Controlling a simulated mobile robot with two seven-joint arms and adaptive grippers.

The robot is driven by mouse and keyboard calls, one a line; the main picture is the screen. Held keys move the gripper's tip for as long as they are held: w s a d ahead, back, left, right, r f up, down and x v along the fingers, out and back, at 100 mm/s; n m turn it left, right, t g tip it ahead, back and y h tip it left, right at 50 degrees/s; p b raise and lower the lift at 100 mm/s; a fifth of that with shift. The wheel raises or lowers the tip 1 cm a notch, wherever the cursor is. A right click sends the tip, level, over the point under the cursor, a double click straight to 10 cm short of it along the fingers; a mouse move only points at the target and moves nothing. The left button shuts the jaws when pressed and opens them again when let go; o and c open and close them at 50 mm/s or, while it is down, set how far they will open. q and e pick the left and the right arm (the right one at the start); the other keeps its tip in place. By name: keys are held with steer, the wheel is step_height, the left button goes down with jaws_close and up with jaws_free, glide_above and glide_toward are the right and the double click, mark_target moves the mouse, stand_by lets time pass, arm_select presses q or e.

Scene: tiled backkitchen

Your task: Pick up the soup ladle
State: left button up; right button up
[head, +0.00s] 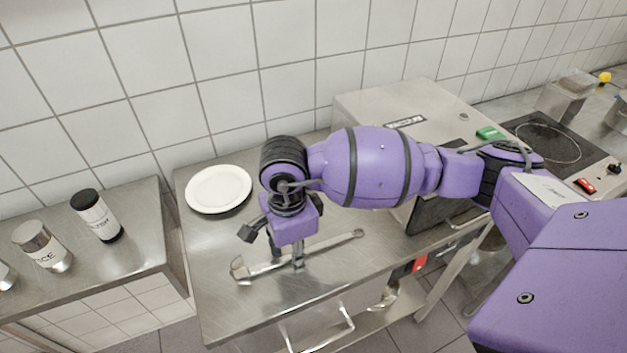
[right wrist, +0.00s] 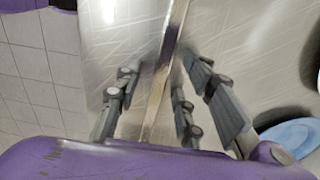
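The soup ladle (head: 332,242) is a long thin metal tool lying on the steel table, its wider end at the left and its handle end at the right. My right gripper (head: 287,255) points down over the middle of its handle. In the right wrist view the handle (right wrist: 160,92) runs between the two spread fingers (right wrist: 157,88), with a gap on each side. The gripper is open and holds nothing. Part of the handle is hidden behind the fingers in the head view. My left gripper is not in view.
A white plate (head: 219,189) stands behind on the steel table (head: 215,305). A large metal appliance (head: 385,108) is at the right, under my arm. Shakers (head: 96,215) stand on a separate counter at the left. A tiled wall closes the back.

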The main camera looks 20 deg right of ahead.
steer(key=shift+w+r, duration=0.1)
steer(key=shift+r, duration=0.05)
jaws_close()
steer(key=shift+r, duration=0.4)
step_height(320, 180, up, 2)
steer(key=shift+a+r, duration=0.1)
steer(key=shift+r, duration=0.05)
steer(key=s+a+r, duration=0.6)
steer(key=s+r, duration=0.3)
steer(key=s, duration=0.3)
steer(key=shift+s+a+r, duration=0.2)
steer(key=shift+a+r, duration=0.05)
steer(key=shift+r, duration=0.1)
